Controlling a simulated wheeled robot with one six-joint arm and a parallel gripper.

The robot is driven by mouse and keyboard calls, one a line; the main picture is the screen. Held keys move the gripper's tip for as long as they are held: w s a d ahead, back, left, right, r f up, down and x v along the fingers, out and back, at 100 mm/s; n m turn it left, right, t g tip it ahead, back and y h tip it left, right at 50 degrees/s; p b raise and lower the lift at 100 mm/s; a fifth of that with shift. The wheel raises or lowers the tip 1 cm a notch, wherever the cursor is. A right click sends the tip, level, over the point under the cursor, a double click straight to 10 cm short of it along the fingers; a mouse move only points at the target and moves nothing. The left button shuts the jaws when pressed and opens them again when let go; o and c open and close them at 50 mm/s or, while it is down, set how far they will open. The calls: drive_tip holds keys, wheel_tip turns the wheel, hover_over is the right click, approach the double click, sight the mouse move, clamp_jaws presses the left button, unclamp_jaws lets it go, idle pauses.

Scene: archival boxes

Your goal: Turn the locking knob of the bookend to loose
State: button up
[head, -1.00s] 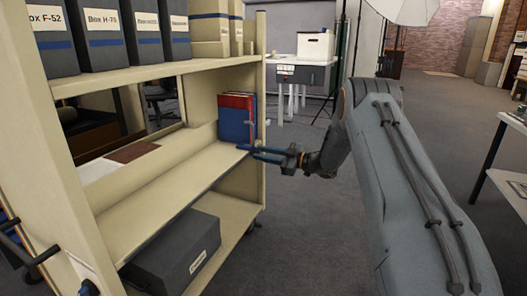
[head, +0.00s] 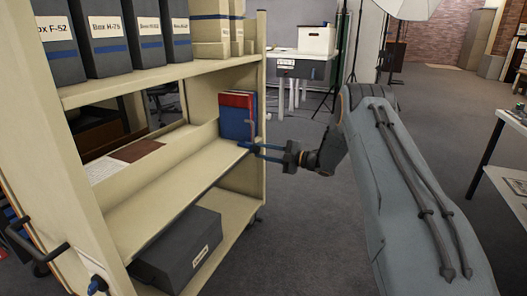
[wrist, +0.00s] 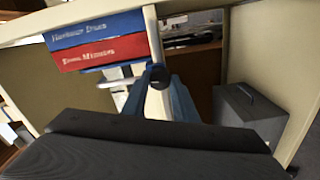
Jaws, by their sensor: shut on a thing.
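My gripper (head: 248,150) reaches in from the right to the front edge of the middle shelf, just below the books. In the wrist view its two blue fingers (wrist: 166,88) are shut on a dark round knob (wrist: 159,76) at the shelf edge. The bookend (wrist: 112,72) shows only in part there, as a thin blue and pale piece beside the red book. In the head view the knob is too small and covered to make out. The knob's turn position cannot be read.
A blue book (head: 232,122) and a red book (head: 239,98) stand upright at the shelf's far end. A beige side panel (head: 262,95) rises close behind them. A dark grey box (head: 180,250) lies on the lower shelf. Open floor (head: 310,230) lies right of the cart.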

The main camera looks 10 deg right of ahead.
drive_tip(key=shift+n, duration=0.6)
drive_tip(key=o, duration=1)
drive_tip(key=shift+d, duration=0.15)
drive_tip(key=shift+o, duration=0.4)
drive_tip(key=shift+s, duration=0.1)
drive_tip(key=p+v, duration=0.2)
drive_tip(key=v, duration=0.5)
drive_tip(key=shift+s+d, duration=0.2)
